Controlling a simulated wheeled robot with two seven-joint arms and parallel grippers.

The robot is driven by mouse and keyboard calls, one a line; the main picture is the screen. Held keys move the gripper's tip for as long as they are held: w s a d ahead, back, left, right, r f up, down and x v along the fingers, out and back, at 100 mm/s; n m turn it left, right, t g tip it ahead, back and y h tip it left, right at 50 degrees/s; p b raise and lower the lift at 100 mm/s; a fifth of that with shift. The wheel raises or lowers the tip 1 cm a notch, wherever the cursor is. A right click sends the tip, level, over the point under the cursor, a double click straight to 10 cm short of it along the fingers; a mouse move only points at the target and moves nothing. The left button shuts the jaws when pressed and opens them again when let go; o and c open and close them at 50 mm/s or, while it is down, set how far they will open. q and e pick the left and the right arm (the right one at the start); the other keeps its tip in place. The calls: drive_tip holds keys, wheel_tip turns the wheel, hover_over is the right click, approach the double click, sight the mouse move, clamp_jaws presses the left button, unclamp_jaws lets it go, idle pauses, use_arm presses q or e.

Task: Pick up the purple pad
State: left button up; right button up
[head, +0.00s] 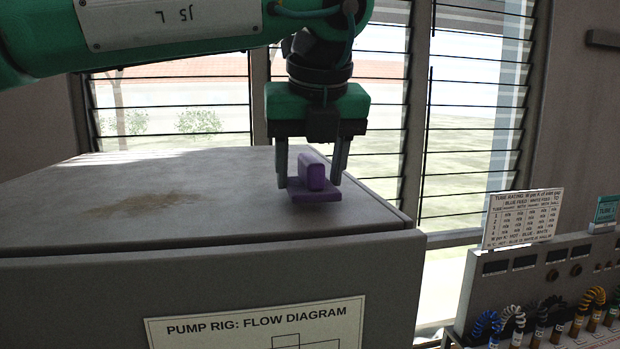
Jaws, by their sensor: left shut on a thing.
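The purple pad (314,195) is a flat plate with an upright block-shaped grip on top. It is at the right part of the grey cabinet top (210,235), near its right edge. My left gripper (312,172) points down over it, with one finger on each side of the raised grip, and is shut on the pad. I cannot tell whether the pad's underside touches the cabinet top or is slightly above it. My right gripper is not in view.
A flow diagram sign (258,326) is on the cabinet's front. A control panel (545,275) with coiled coloured cables and a tube rating card (522,218) stands at the right. Louvred windows (470,130) are behind. The cabinet top's left is clear apart from a brown stain.

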use_arm(q)
wheel_tip(320, 180, up, 10)
drive_tip(key=b, duration=0.2)
drive_tip(key=shift+d+r+b, duration=0.1)
drive_tip(key=shift+b, duration=0.2)
wheel_tip(320, 180, up, 8)
drive_tip(key=p, duration=0.2)
hover_over(312, 157)
drive_tip(key=shift+s+r, duration=0.15)
drive_tip(key=shift+r, duration=0.2)
